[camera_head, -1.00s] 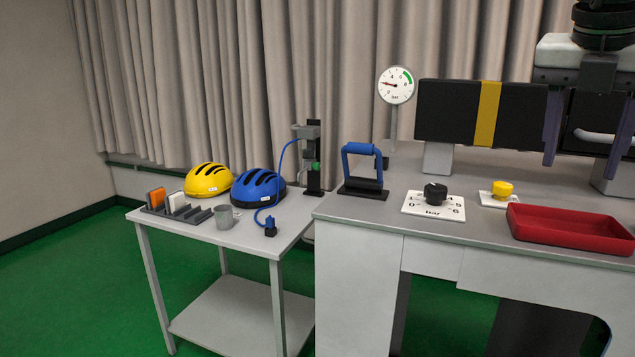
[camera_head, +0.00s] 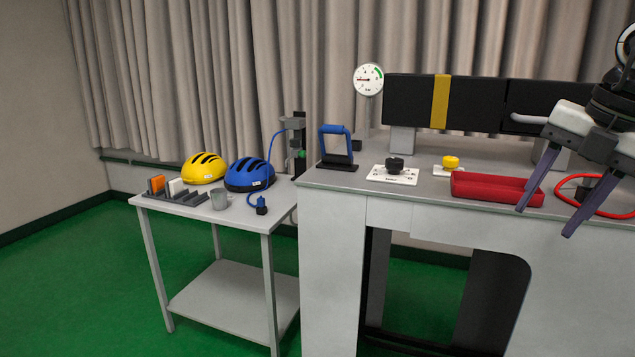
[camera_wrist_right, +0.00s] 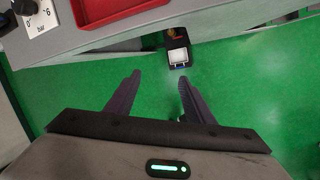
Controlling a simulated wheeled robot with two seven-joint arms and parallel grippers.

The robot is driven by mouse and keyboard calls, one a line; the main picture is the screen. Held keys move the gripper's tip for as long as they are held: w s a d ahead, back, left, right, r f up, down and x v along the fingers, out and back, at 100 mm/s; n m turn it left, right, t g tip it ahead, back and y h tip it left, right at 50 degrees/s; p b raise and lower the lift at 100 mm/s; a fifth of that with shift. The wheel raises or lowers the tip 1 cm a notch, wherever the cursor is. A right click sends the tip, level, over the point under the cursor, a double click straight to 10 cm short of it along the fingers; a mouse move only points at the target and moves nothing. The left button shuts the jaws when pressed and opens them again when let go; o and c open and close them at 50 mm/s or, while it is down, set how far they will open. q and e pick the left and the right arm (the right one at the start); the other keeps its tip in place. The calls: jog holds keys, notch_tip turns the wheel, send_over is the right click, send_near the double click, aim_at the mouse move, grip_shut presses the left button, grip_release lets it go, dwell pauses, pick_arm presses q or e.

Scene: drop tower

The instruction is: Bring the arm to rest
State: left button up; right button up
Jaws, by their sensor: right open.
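My right gripper (camera_head: 545,208) is at the right of the head view. Its two dark fingers are spread and hang down by the right end of the red tray (camera_head: 487,184), in front of the bench. Nothing is between them. In the right wrist view the same gripper (camera_wrist_right: 157,82) is open above the green floor, with the red tray at the top edge. My left gripper is not in view.
The grey bench (camera_head: 415,211) carries a black knob (camera_head: 394,164), a yellow button (camera_head: 450,162) and a red cable (camera_head: 605,212). A side table (camera_head: 240,218) at left holds a yellow helmet (camera_head: 203,168) and a blue helmet (camera_head: 249,174). Green floor lies clear in front.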

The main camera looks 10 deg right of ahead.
jog(key=s+a+f+m+t+y, duration=0.1)
jog(key=s+f+m+t, duration=0.3)
jog(key=f, duration=0.9)
jog(key=a+f+m+t+y, duration=0.1)
jog(key=f+m+t+y, duration=0.3)
jog(key=f, duration=0.8)
jog(key=s+a+f+m+t+h, duration=0.15)
jog(key=f+m, duration=0.45)
jog(key=f, duration=0.7)
jog(key=s+a+f+m+h, duration=0.3)
jog(key=s+a+f+m, duration=0.45)
jog(key=f, duration=0.35)
jog(key=s+a+f+m+g, duration=0.1)
jog(key=s+a+f+g, duration=0.1)
jog(key=a, duration=0.5)
jog(key=s+a+f+m+g+y, duration=0.1)
jog(key=s+a+f+g, duration=0.1)
jog(key=s+a, duration=0.3)
jog(key=a, duration=0.2)
jog(key=shift+s+a+f, duration=0.15)
jog(key=shift+s+a, duration=0.1)
jog(key=shift+a, duration=0.1)
